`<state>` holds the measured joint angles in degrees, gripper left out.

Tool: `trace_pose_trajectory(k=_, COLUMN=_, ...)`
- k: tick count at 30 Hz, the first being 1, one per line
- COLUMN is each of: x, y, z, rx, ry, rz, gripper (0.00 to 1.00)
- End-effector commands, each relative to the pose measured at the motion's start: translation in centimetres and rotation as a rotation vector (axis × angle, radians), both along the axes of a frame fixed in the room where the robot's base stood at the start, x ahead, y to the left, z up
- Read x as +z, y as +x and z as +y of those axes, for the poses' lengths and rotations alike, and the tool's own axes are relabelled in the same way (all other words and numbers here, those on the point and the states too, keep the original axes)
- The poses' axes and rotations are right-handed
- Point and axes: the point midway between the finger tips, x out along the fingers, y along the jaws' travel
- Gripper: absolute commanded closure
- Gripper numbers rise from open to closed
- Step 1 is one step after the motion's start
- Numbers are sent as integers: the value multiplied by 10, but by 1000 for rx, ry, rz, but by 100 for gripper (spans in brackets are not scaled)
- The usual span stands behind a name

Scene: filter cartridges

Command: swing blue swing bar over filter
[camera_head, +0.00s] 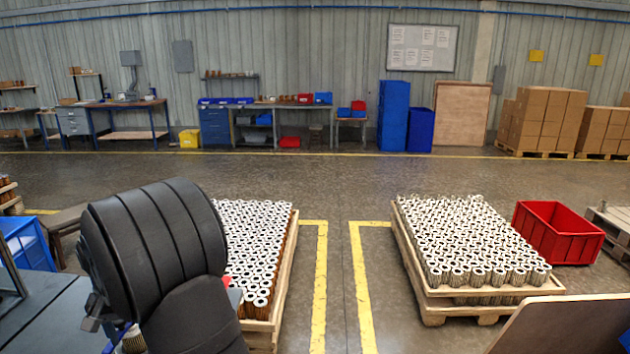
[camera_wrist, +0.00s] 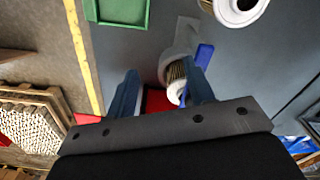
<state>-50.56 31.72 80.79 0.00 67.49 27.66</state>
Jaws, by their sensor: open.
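In the wrist view my gripper (camera_wrist: 160,70) is open, with its two blue-grey fingers apart. The blue swing bar (camera_wrist: 204,55) shows just beyond the right finger, which hides part of it. A filter cartridge (camera_wrist: 176,74) with pleated sides and a white end stands beside the bar, near the right finger and partly hidden by it. I cannot tell whether the bar touches the filter. Nothing is clearly held between the fingers. In the head view my dark arm hides the gripper and the bar; a pleated filter (camera_head: 133,341) shows in part at the bottom.
A green tray (camera_wrist: 122,12) and a white ring-shaped part (camera_wrist: 240,8) lie at the top of the wrist view. A red object (camera_wrist: 156,101) shows between the fingers. Pallets of filters (camera_head: 430,276) and a red crate (camera_head: 556,233) stand on the floor beyond the bench.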

Motion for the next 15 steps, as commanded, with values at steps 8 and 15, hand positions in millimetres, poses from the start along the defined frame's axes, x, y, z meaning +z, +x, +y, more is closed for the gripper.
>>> trace_pose_trajectory(k=8, x=2, y=1, z=1, rx=2, ry=0, rz=-1, gripper=52)
trace_pose_trajectory(k=15, x=62, y=24, z=30, rx=47, ry=6, rz=-5, gripper=52)
